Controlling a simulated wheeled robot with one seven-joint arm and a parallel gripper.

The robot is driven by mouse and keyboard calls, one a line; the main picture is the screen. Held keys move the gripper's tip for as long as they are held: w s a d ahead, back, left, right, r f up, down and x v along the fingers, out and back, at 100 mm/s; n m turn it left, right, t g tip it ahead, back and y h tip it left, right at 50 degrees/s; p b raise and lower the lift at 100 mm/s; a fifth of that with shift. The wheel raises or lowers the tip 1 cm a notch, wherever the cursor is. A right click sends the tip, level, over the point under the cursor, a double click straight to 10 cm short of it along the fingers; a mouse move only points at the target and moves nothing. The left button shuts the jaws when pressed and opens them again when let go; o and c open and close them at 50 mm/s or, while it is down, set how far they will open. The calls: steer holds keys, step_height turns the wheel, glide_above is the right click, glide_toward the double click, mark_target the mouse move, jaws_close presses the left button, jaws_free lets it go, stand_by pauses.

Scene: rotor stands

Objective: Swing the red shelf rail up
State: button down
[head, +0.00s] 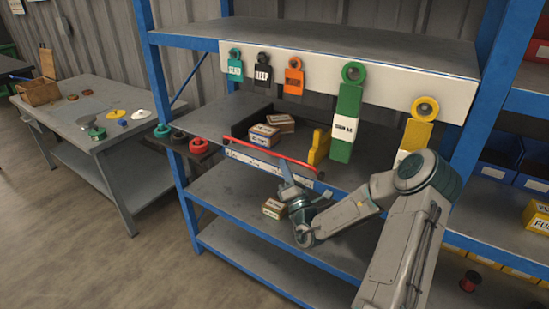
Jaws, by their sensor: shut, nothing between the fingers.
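The red shelf rail (298,162) is a thin bar along the front edge of the middle shelf, in front of the small boxes. It runs from the left upright toward the yellow holder and appears to stand a little above the shelf edge. My gripper (283,167) is shut and empty. It points upward from below, with its fingertips close to the rail near its middle. I cannot tell whether they touch it. My wrist hides part of the shelf below.
Small cartons (264,135) sit on the middle shelf behind the rail, with a yellow holder (319,146) at right. Another carton (274,208) is on the shelf below, beside my wrist. Tags hang from the white board (390,88). A grey worktable (75,100) stands left.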

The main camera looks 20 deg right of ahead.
steer(key=r+m+p, duration=0.1)
steer(key=p, duration=0.2)
steer(key=w+d+r+m+g+h+p, duration=0.1)
steer(key=p, duration=0.3)
steer(key=shift+d+r, duration=0.15)
steer(key=shift+d, duration=0.05)
stand_by(1.2)
